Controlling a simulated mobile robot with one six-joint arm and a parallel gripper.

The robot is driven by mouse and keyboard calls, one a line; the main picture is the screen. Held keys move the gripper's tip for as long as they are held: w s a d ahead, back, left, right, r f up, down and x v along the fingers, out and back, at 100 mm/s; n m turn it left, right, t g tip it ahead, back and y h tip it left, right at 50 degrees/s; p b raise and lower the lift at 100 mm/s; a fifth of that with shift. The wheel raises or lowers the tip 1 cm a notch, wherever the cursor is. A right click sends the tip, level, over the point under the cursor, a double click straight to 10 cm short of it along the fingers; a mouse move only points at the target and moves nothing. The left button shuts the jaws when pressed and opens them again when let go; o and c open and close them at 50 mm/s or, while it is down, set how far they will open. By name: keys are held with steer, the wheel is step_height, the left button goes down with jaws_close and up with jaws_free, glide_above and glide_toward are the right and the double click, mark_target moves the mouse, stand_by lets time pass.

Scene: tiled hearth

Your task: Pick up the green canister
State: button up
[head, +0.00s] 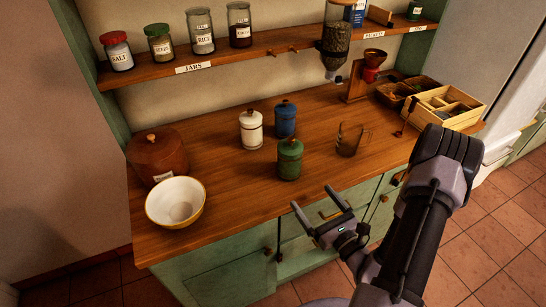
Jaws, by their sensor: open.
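The green canister (289,161) stands upright on the wooden counter, with a lid and a knob on top. A white canister (251,131) stands behind it to the left, and a blue canister (286,119) stands behind it. My gripper (312,198) is open and empty in front of the counter's front edge. Its two fingers point up and left toward the counter, to the lower right of the green canister and apart from it.
A brown glass mug (350,140) stands right of the green canister. A white bowl (175,202) and a brown lidded pot (158,157) stand at the left. A wooden tray (456,107) sits at the right. A shelf (265,50) with jars runs above. Bare counter lies between bowl and canisters.

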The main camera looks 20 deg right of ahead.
mark_target(296, 172)
steer(key=shift+m+h, duration=0.3)
steer(key=shift+h, duration=0.2)
steer(key=w, duration=0.7)
steer(key=w+f+b, duration=0.1)
steer(key=w, duration=0.3)
steer(key=shift+d, duration=0.3)
steer(key=w+b, duration=0.1)
steer(key=w, duration=0.5)
steer(key=shift+a, duration=0.15)
steer(key=shift+r, duration=0.1)
steer(key=c, duration=1.7)
steer(key=shift+c, duration=1)
steer(key=shift+r, duration=0.1)
